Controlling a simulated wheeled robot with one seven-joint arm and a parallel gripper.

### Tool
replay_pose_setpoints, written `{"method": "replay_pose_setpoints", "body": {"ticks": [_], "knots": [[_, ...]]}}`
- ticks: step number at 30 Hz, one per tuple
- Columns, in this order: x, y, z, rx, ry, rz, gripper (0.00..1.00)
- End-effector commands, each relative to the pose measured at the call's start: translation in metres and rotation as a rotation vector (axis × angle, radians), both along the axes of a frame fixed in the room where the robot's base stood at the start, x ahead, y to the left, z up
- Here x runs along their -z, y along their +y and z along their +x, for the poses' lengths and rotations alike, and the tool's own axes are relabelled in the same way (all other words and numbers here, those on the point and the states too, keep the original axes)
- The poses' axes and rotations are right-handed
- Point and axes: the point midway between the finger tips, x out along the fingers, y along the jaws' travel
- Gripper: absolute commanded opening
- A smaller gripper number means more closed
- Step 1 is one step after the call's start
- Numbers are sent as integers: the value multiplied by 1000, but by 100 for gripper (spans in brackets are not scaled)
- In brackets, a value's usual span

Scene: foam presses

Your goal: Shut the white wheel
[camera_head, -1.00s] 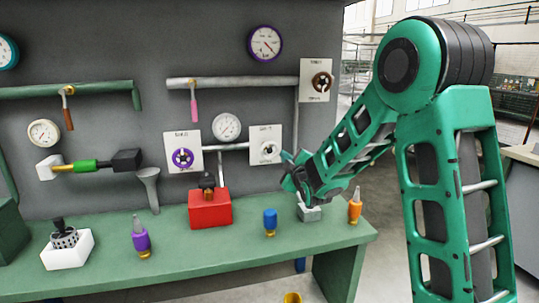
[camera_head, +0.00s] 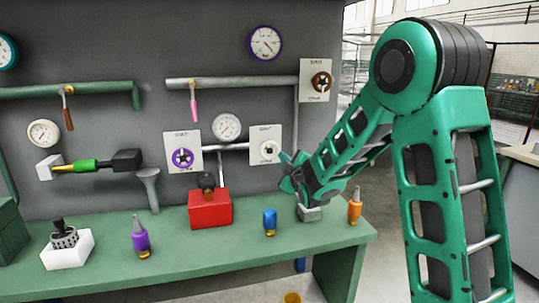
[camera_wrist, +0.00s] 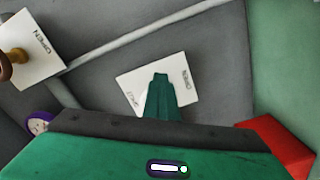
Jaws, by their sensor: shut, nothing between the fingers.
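The white wheel (camera_head: 268,149) is on a white plate (camera_head: 257,133) fixed to the grey wall, at the right end of a short pipe below a round gauge. My gripper (camera_head: 284,168) is just right of and below the wheel in the head view, its tip overlapping the plate's edge. The fingers are shut with nothing between them. In the wrist view the shut fingers (camera_wrist: 161,97) point at the plate (camera_wrist: 184,72), which bears OPEN and SHUT lettering. They hide the wheel there. I cannot tell whether they touch it.
A purple wheel (camera_head: 182,158) is on a plate to the left, and a brown wheel (camera_head: 321,81) is higher right. A red box (camera_head: 210,209), a blue bottle (camera_head: 270,222) and an orange bottle (camera_head: 354,206) stand on the green bench (camera_head: 190,258) below.

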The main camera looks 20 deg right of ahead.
Motion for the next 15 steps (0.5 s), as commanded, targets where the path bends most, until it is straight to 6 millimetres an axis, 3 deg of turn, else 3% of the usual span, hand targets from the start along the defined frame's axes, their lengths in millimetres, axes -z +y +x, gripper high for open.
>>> {"method": "replay_pose_setpoints", "body": {"ticks": [15], "knots": [[7,9,0,-8,-5,4,0]]}}
